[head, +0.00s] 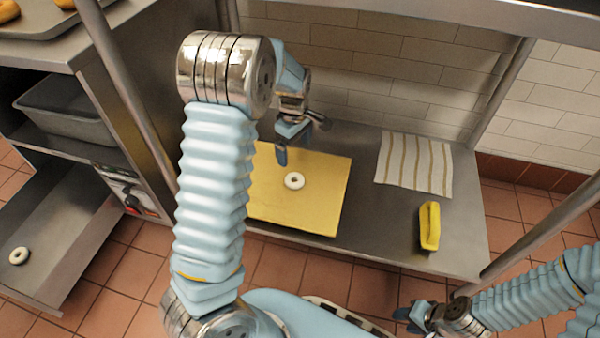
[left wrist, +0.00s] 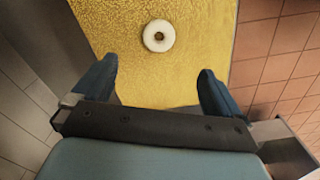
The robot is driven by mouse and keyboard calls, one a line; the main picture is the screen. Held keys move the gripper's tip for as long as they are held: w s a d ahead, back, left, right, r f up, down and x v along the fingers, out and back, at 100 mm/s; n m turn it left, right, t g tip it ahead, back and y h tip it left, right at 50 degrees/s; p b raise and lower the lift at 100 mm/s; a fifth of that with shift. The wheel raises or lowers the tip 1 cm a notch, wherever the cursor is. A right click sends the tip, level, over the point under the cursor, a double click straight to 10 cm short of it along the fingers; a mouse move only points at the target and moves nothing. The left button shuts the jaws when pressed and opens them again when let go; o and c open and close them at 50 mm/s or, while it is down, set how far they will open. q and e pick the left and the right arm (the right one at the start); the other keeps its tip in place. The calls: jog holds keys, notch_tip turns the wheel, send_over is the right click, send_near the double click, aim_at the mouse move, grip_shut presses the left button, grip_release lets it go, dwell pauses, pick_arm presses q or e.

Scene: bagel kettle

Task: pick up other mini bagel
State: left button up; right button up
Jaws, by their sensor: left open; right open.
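A small pale ring-shaped mini bagel (head: 294,180) lies flat on a yellow board (head: 325,210) on the steel counter. It also shows in the left wrist view (left wrist: 159,36), beyond the fingertips and near the middle between them. My left gripper (head: 300,140) is above the back part of the board, behind the bagel in the head view. Its blue fingers are wide apart and empty in the left wrist view (left wrist: 158,80). A second pale mini bagel (head: 19,256) lies on a steel surface at lower left. My right gripper (head: 415,315) is open at the bottom, away from the counter.
A striped cloth (head: 414,163) and a yellow holder-like object (head: 430,226) lie on the counter to the right. A grey bin (head: 75,112) sits on the left shelf. A tray (head: 40,20) with browned bagels is at top left. Steel posts frame the counter.

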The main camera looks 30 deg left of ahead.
pick_arm(q)
jog(key=b, duration=0.2)
send_over(294, 175)
jog(key=s+d, duration=0.1)
notch_tip(294, 175, down, 8)
jog(key=shift+s+f, duration=0.1)
notch_tip(294, 175, down, 5)
jog(key=shift+a+b, duration=0.15)
jog(key=shift+b, duration=0.6)
jog(key=c, duration=1.1)
jog(key=shift+r, duration=0.2)
